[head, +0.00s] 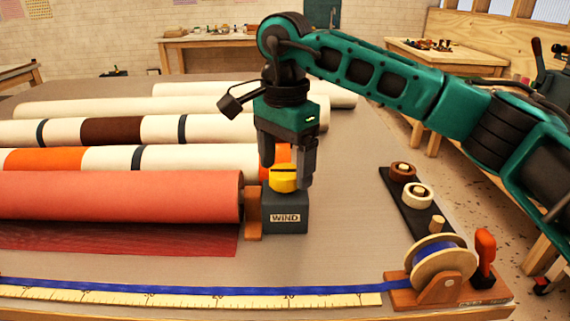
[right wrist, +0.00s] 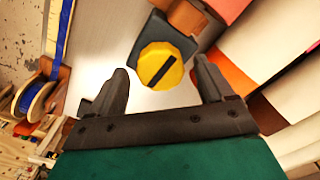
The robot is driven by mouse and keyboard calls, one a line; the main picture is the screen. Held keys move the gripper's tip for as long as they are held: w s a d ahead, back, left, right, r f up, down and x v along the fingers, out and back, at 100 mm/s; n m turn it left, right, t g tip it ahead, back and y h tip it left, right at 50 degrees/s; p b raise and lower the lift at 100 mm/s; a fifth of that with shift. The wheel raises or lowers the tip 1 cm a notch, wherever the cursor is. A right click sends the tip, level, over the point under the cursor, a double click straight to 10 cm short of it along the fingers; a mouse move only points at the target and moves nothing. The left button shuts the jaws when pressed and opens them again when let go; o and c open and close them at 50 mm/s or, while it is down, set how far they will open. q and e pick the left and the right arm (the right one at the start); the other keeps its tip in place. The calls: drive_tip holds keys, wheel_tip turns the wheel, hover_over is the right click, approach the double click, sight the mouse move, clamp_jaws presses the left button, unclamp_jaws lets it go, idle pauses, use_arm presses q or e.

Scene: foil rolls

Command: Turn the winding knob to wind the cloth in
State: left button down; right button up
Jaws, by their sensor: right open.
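The yellow winding knob (head: 284,178) sits on top of a dark grey box marked WIND (head: 286,214), at the right end of the red cloth roll (head: 120,196). A loose strip of red cloth (head: 120,239) lies in front of the roll. My right gripper (head: 287,178) points down at the knob, its fingers open. In the right wrist view the knob (right wrist: 160,66), with a dark slot across its top, lies beyond and between the open fingertips (right wrist: 163,80). I cannot tell whether the fingers touch it. My left gripper is not in view.
Several cream rolls (head: 60,130), some banded, lie behind the red roll. A blue ribbon spool (head: 440,262) stands at the front right beside a measuring tape (head: 200,298). A dark rack with small rolls (head: 418,195) lies right of the WIND box. Bare table lies between them.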

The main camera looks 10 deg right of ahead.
drive_tip(key=shift+f, duration=0.3)
drive_tip(key=c, duration=1)
drive_tip(key=shift+c, duration=0.2)
